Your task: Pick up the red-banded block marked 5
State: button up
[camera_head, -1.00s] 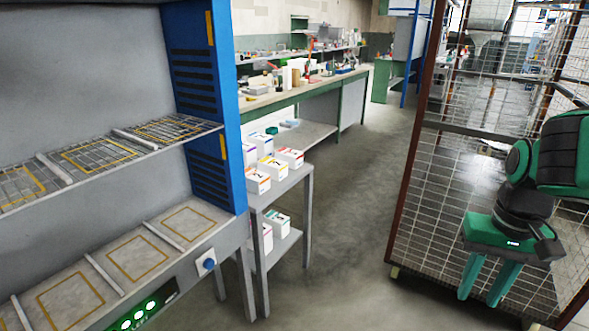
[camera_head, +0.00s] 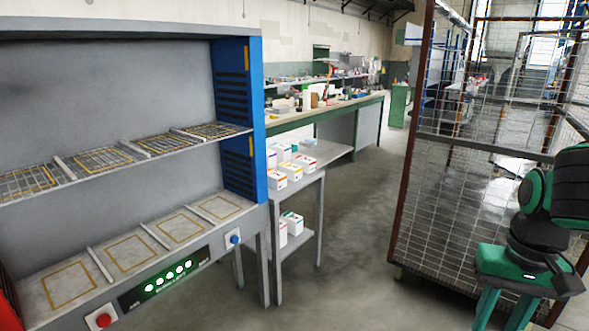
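Several white blocks with coloured bands stand on a grey two-shelf stand (camera_head: 322,178) right of the blue-sided press. On its top, a block with a reddish band (camera_head: 302,163) stands at the right and an orange-banded block (camera_head: 278,181) at the front left. More blocks are behind them and on the lower shelf. The printed marks are too small to read, so I cannot tell which block is marked 5. My gripper (camera_head: 500,311) is at the lower right, far from the blocks, pointing down. Its green fingers are apart with nothing seen between them; their tips run off the frame.
The press (camera_head: 262,120) with a wire shelf (camera_head: 105,157) and marked lower bays fills the left. A wire mesh cage (camera_head: 450,200) stands right, close to my arm. Clear floor (camera_head: 350,250) lies between. A cluttered workbench (camera_head: 345,106) stands behind.

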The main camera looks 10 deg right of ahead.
aim_at(308, 164)
jog(key=u, duration=0.4)
jog(key=i, duration=2.4)
jog(key=z, duration=1)
jog(key=i, duration=0.6)
jog(key=z, duration=0.3)
